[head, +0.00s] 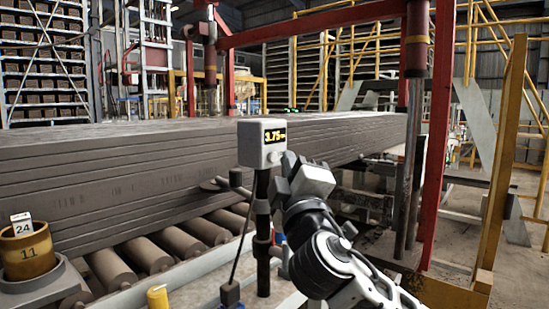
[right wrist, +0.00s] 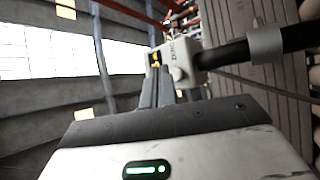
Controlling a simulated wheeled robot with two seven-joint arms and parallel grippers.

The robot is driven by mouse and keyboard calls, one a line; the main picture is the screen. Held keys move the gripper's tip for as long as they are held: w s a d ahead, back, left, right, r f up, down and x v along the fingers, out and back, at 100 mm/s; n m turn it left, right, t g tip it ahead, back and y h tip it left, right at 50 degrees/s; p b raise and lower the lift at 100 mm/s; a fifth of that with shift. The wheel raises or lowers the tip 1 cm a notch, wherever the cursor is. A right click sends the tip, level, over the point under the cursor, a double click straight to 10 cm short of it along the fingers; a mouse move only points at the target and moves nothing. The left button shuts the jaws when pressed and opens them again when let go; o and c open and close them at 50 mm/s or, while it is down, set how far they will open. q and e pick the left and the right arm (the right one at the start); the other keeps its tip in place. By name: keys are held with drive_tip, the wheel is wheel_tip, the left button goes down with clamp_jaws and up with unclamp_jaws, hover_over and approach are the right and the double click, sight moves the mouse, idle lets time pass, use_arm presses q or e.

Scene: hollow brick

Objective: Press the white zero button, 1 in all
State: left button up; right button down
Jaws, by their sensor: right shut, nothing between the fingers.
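A pale box (head: 262,143) with a lit display reading about 3.75 stands on a black post (head: 263,230) in the head view. My right gripper (head: 287,163) is shut and empty, its tips close to the box's lower right edge. In the right wrist view the box (right wrist: 190,52) lies sideways, with lettering that seems to read ZERO. A small round white button (right wrist: 177,73) shows beside the lettering. My shut fingers (right wrist: 164,84) point at the box's face, very near the button. I cannot tell whether they touch it. My left gripper is not in view.
A long stack of grey slabs (head: 130,170) rests behind the post, above rollers (head: 140,258). A red upright (head: 438,130) stands at the right.

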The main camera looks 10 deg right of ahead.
drive_tip(key=shift+a, duration=0.1)
idle(1.0)
drive_tip(key=shift+w+a, duration=0.2)
drive_tip(key=shift+w, duration=0.1)
drive_tip(key=shift+w+a, duration=0.25)
drive_tip(key=shift+w, duration=0.1)
idle(0.7)
drive_tip(key=shift+s+d, duration=0.5)
drive_tip(key=shift+s, duration=0.15)
idle(0.3)
drive_tip(key=s+d, duration=0.1)
drive_tip(key=s, duration=0.1)
drive_tip(key=s+d, duration=0.2)
idle(0.4)
idle(0.5)
